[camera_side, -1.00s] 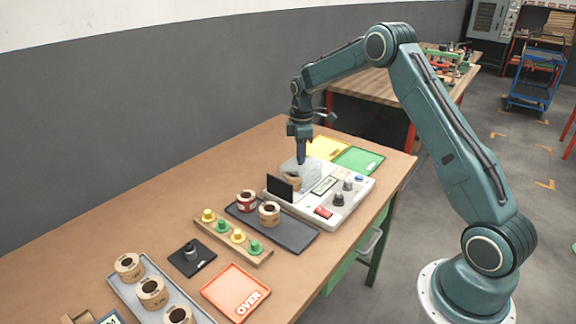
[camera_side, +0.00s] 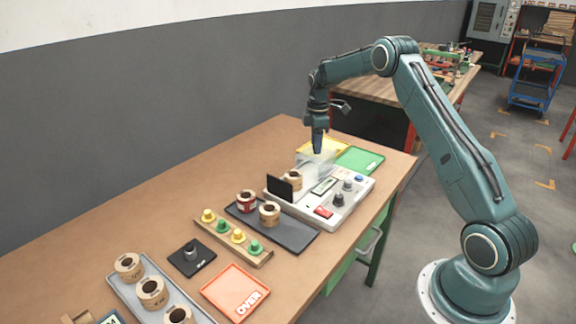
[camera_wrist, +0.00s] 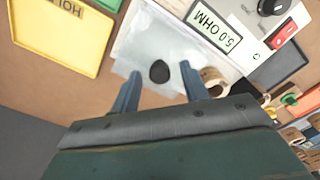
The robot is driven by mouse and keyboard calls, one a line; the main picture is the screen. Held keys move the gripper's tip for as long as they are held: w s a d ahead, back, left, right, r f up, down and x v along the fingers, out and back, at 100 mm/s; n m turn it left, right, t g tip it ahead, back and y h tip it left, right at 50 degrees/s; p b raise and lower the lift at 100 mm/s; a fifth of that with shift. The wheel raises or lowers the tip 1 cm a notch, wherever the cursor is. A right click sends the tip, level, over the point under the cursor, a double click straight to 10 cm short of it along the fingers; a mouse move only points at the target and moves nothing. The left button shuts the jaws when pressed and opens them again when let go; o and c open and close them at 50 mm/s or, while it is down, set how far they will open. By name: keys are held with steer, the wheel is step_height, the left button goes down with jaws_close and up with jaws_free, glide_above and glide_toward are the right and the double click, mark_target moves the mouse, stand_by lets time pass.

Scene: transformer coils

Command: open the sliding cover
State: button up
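The tester (camera_side: 312,207) is a white box with a dark upright panel (camera_side: 280,188) at its left end. Its sliding cover (camera_side: 313,163) is clear and sits toward the back of the tester. A tan coil (camera_side: 293,179) stands uncovered in front of it, and the coil also shows in the wrist view (camera_wrist: 213,80). My gripper (camera_side: 318,151) points down over the cover. In the wrist view, my gripper (camera_wrist: 160,72) has its fingers apart, one on each side of the cover's black knob (camera_wrist: 159,72), with visible gaps.
A yellow tray (camera_side: 330,146) and a green tray (camera_side: 358,160) lie behind the tester. A dark tray (camera_side: 290,235) with two coils, a peg board (camera_side: 232,243) and an orange tray (camera_side: 236,292) lie in front. The left back of the table is bare.

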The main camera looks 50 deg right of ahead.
steer(key=shift+r, duration=0.15)
step_height(320, 180, up, 14)
steer(key=shift+f, duration=0.25)
stand_by(0.6)
